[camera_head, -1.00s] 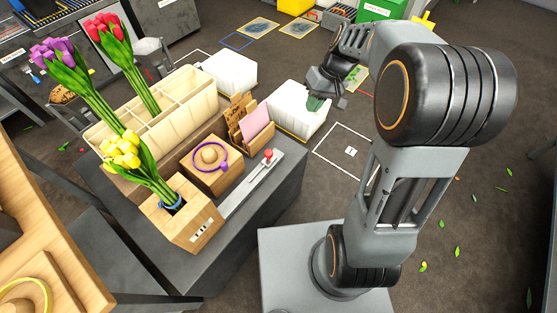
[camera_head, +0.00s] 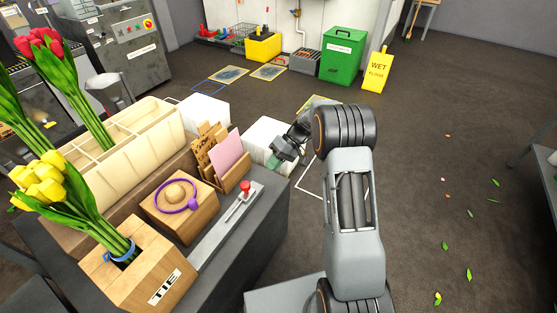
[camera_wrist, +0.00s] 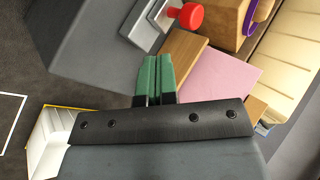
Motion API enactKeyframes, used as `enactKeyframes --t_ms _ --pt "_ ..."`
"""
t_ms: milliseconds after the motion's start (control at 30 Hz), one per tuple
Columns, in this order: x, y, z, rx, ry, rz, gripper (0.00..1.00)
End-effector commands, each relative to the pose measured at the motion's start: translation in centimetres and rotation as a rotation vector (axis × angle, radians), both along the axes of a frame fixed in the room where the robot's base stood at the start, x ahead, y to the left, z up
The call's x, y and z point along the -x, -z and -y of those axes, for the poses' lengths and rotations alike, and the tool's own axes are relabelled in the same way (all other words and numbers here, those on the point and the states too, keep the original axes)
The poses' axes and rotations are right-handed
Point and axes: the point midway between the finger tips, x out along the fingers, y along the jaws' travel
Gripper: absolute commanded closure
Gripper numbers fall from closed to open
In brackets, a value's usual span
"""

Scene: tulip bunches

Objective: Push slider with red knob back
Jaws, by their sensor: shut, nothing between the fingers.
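The slider's red knob (camera_head: 245,188) stands at the far end of a grey metal track (camera_head: 222,228) along the right edge of the dark bench. In the wrist view the red knob (camera_wrist: 190,16) shows at the top, above and right of the fingertips, with part of the track (camera_wrist: 150,25) beside it. My gripper (camera_head: 274,163) is past the knob's far end of the bench, near the white bin. Its green fingers (camera_wrist: 158,75) are together with nothing between them, and apart from the knob.
A wooden card holder with a pink card (camera_head: 227,157) stands close to the knob and fingers. A wooden block with a purple ring (camera_head: 180,195) and a box of yellow tulips (camera_head: 140,265) stand left of the track. A white bin (camera_head: 265,135) is behind the bench.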

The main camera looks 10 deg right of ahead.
Motion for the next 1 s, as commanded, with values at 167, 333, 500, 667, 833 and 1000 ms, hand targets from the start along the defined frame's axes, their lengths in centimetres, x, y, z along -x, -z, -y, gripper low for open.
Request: enactKeyframes --t_ms 167,333,500,667,833,1000 --pt "0.8 2.6 -2.3 0.0 -0.003 -0.001 1.0" --pt "1.5 3.2 -4.4 0.002 -0.002 0.001 1.0" --pt "1.9 3.2 -5.9 0.001 -0.001 0.0 1.0" --pt "2.1 3.1 -6.5 0.002 -0.001 0.001 1.0" --pt "2.2 3.1 -6.6 0.001 0.0 0.0 1.0" --pt "2.2 3.1 -6.6 0.001 0.001 0.0 1.0"
